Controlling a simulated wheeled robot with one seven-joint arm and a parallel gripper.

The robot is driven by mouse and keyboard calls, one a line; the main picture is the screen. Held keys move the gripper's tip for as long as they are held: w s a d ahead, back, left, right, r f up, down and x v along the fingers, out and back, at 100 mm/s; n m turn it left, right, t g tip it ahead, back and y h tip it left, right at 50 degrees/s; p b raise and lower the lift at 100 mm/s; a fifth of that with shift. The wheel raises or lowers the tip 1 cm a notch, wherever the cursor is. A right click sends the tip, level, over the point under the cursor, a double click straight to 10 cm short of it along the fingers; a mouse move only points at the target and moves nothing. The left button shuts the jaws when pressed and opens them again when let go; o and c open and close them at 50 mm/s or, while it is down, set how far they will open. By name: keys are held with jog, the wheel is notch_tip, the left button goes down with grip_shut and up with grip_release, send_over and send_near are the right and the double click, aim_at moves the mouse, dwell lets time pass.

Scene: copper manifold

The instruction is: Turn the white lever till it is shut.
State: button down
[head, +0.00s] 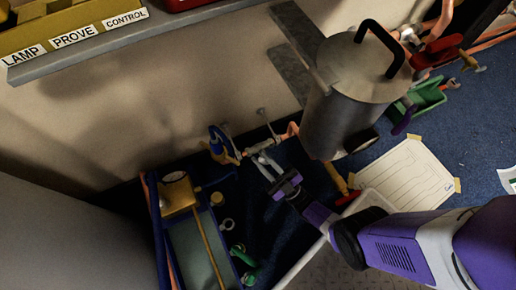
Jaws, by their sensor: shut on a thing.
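My gripper (263,162) reaches from the lower right to the pipework at the foot of the wall. Its pale fingers are shut on a small pale part, which I take to be the white lever. The fingers hide most of the lever, and its angle cannot be made out. The copper manifold (239,153) runs low along the wall, just left of my fingertips. A blue fitting (216,138) sits at its left end.
A large metal canister (347,110) with a black handle stands close right of my gripper. A blue-edged tray (190,235) with a brass block (178,196) lies to the left. A shelf (75,50) with labelled bins overhangs the upper left. Paper (407,175) lies at right.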

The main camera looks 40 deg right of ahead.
jog(key=shift+s, duration=0.1)
dwell(0.3)
jog(key=c, duration=1.3)
grip_release()
jog(key=shift+c, duration=0.2)
